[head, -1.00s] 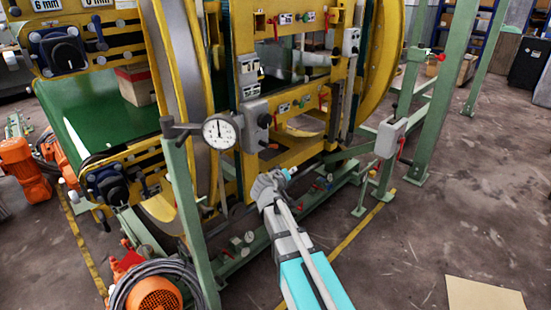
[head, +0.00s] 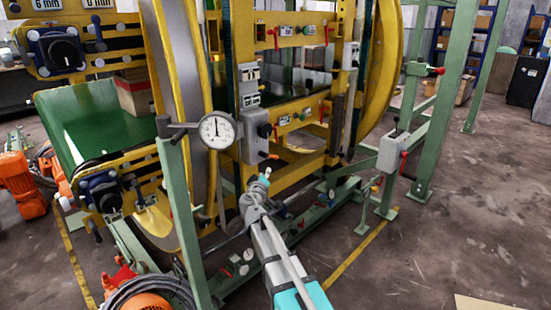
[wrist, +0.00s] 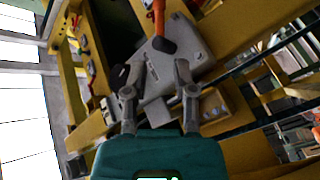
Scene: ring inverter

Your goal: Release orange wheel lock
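An orange handle (head: 268,155), which looks like the wheel lock, sticks out below the grey control box on the yellow ring frame. In the wrist view the orange handle (wrist: 160,28) rises from a grey plate (wrist: 185,50), with its lower end just ahead of my fingertips. My gripper (head: 262,178) is just below the handle in the head view. In the wrist view my gripper (wrist: 166,68) has its two fingers apart, with nothing held between them. Whether a fingertip touches the handle I cannot tell.
A pressure gauge (head: 217,130) on a green post (head: 178,205) stands left of my arm. The grey control box (head: 256,130) and yellow frame bars are close around the gripper. Green floor rails (head: 235,270) run below. Open floor lies to the right.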

